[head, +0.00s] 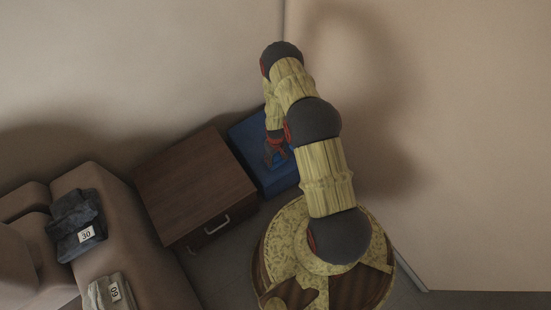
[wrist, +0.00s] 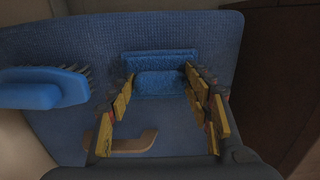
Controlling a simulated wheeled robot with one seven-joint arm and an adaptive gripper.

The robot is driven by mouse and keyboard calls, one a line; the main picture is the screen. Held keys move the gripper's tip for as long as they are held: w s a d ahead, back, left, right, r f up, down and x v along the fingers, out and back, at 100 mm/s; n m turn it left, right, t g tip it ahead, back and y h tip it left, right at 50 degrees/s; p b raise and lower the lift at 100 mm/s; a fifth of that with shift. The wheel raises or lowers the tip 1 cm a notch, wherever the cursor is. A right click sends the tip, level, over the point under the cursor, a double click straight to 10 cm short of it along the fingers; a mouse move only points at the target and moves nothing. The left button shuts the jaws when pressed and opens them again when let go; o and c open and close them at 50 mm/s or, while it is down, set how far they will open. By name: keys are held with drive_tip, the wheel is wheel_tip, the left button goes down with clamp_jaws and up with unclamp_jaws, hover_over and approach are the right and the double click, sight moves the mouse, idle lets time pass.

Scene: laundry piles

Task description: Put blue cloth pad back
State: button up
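The blue cloth pad (wrist: 162,60) shows in the wrist view as a fuzzy, two-part piece on or just above a blue textured surface (wrist: 65,40). My gripper (wrist: 162,76) has its yellow-and-dark fingers wide apart, one on each side of the pad's nearer part. The fingertips overlap the pad's side edges in the picture. I cannot tell whether they press on it or only straddle it. In the head view my gripper (head: 276,152) reaches down over the blue box or panel (head: 284,180); the pad cannot be made out there.
A blue brush (wrist: 42,88) lies left of my gripper, and a tan handle (wrist: 134,143) lies nearer. A brown wooden cabinet (head: 194,182) stands left of the blue box. A sofa (head: 135,250) holds a dark folded cloth (head: 72,215) and a grey one (head: 105,293). Walls are close behind.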

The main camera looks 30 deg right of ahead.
drive_tip(key=o, duration=0.4)
wheel_tip(320, 180, up, 12)
drive_tip(key=p, duration=0.5)
wheel_tip(320, 180, up, 18)
drive_tip(key=t, duration=0.1)
hover_over(275, 158)
drive_tip(key=w+a, duration=0.1)
drive_tip(key=w, duration=0.6)
drive_tip(key=s+a+r+t, duration=0.1)
drive_tip(key=a+r, duration=0.1)
drive_tip(key=r, duration=0.9)
drive_tip(key=s+a+r+t, duration=0.1)
drive_tip(key=a+r, duration=0.2)
drive_tip(key=r, duration=0.9)
drive_tip(key=s+a+r, duration=0.3)
drive_tip(key=s+r, duration=0.2)
drive_tip(key=r, duration=0.6)
drive_tip(key=s+a+r+t, duration=0.1)
drive_tip(key=s+r, duration=0.3)
drive_tip(key=s, duration=0.2)
drive_tip(key=s+a+r, duration=0.2)
drive_tip(key=s+r, duration=0.2)
drive_tip(key=s, duration=0.3)
drive_tip(key=s+a+r+t, duration=0.1)
drive_tip(key=s+a+r, duration=0.1)
drive_tip(key=s+r, duration=0.2)
drive_tip(key=shift+s+r+t, duration=0.15)
drive_tip(key=shift+s, duration=0.6)
drive_tip(key=shift+s+r+t, duration=0.15)
drive_tip(key=shift+s, duration=0.6)
